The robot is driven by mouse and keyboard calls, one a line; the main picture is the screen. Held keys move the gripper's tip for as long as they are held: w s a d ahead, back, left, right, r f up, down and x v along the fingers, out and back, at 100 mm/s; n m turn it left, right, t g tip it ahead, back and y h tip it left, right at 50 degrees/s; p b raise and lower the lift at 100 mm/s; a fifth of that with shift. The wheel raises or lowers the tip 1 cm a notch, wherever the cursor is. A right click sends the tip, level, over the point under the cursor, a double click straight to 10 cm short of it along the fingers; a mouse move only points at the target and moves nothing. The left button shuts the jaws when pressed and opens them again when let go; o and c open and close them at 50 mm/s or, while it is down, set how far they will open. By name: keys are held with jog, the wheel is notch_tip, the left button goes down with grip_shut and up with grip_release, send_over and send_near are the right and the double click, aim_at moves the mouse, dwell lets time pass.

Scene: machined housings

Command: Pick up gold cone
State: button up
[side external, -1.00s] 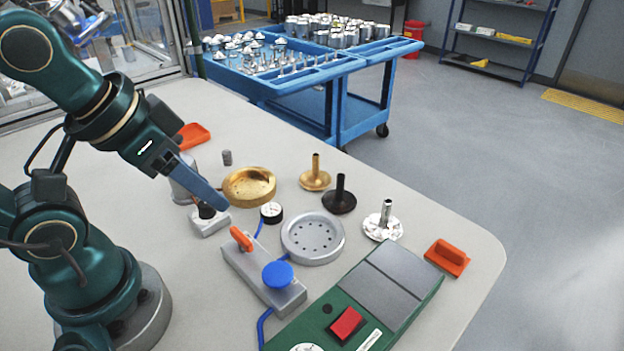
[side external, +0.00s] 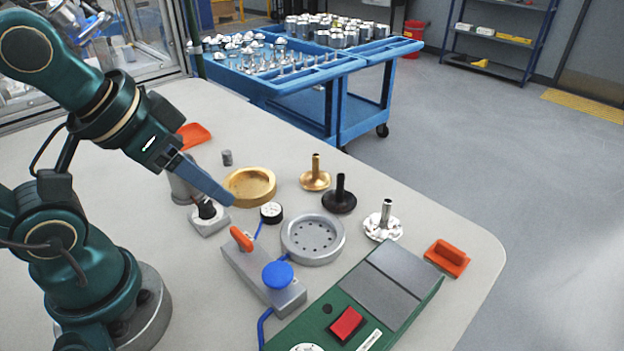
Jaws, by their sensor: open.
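The gold cone (side external: 315,180) has a wide round base and a thin upright stem. It stands on the table, right of a gold round dish (side external: 262,196). My gripper (side external: 226,200) reaches down from the left, with its blue-grey fingers beside the left rim of the gold dish in the picture. It is open, with nothing seen between the fingers, and it is well apart from the gold cone. From this side the fingers overlap, so the gap between them is hidden.
A black cone (side external: 339,200) and a silver cone (side external: 382,226) stand right of the gold one. In front are a grey perforated round fixture (side external: 313,254), a grey block with a blue knob (side external: 277,274) and a green control box (side external: 405,318). An orange block (side external: 447,258) lies near the right edge.

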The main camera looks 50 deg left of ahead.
jog(key=w+a+r+t+y, duration=0.1)
jog(key=w+a+r+t, duration=0.2)
jog(key=w, duration=0.4)
jog(key=w+a+r+t+y, duration=0.1)
jog(key=w+r+t, duration=0.2)
jog(key=w+r, duration=0.3)
jog(key=m+t+h, duration=0.1)
jog(key=m+h, duration=0.5)
send_over(327, 176)
jog(key=s+d, duration=0.2)
notch_tip(327, 176, down, 9)
jog(key=shift+n+g+h, duration=0.4)
jog(key=shift+n+g, duration=0.2)
jog(key=shift+g, duration=0.3)
jog(key=a+f, duration=0.1)
jog(key=f, duration=0.3)
jog(key=s+a+f, duration=0.1)
jog(key=f, duration=0.3)
jog(key=s+a+f, duration=0.1)
jog(key=f, duration=0.2)
jog(key=shift+a+f, duration=0.3)
jog(key=shift+f, duration=0.1)
jog(key=shift+x, duration=2.45)
jog(key=shift+r, duration=0.1)
grip_shut()
